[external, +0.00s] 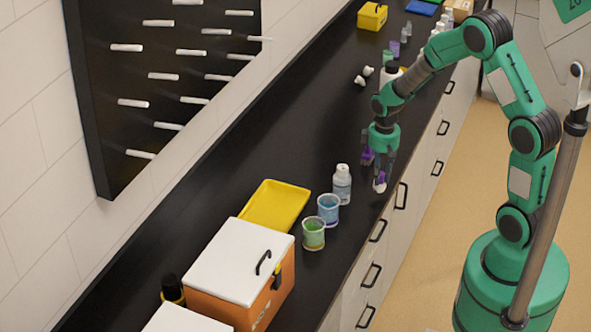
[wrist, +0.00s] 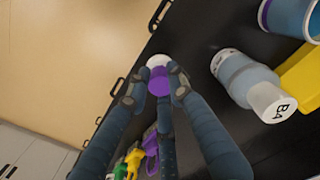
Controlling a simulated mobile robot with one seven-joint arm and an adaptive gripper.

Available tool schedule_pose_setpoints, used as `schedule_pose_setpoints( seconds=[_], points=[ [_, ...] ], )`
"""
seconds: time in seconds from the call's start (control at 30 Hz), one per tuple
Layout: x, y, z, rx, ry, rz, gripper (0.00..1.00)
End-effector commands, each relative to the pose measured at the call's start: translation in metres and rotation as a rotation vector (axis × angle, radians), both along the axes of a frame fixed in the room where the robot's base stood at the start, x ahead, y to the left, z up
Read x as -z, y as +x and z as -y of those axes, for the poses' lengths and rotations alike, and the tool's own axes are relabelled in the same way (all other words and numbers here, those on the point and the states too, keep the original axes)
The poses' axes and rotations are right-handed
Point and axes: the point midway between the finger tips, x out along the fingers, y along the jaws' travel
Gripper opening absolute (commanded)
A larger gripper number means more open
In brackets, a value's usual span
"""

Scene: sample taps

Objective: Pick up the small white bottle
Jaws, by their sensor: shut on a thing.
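My gripper (external: 379,176) points down near the counter's front edge. It is shut on a small white bottle (external: 380,187) with a purple part. In the wrist view the bottle's white end (wrist: 158,61) and purple band (wrist: 160,86) show between the two fingertips (wrist: 156,85). The fingers hide its sides, and I cannot tell whether it touches the counter. A larger pale bottle (external: 342,184) with a white cap stands upright to the left of my gripper, apart from it. It also shows in the wrist view (wrist: 245,78), with "B4" on its cap.
A blue cup (external: 328,210) and a green cup (external: 313,234) stand near the larger bottle. A yellow tray (external: 275,205) and an orange box (external: 250,275) with a white lid lie further left. Small white pieces (external: 363,75) lie behind my arm. Black counter behind the gripper is mostly clear.

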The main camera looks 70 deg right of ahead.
Motion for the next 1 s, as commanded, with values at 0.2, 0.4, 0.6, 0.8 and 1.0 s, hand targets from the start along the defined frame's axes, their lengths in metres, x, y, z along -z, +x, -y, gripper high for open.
schedule_pose_setpoints(
  seconds=[0.2, 0.4, 0.6, 0.8, 1.0],
  points=[
    [-0.005, -0.037, -0.018, 0.0, 0.0, 0.0, 0.0],
    [-0.007, -0.064, -0.03, 0.0, 0.0, -0.001, 0.0],
    [-0.008, -0.078, -0.037, 0.0, 0.0, -0.001, 0.0],
    [-0.008, -0.083, -0.039, 0.0, 0.0, 0.0, 0.0],
    [-0.008, -0.083, -0.039, 0.0, 0.0, 0.0, 0.0]
  ],
)
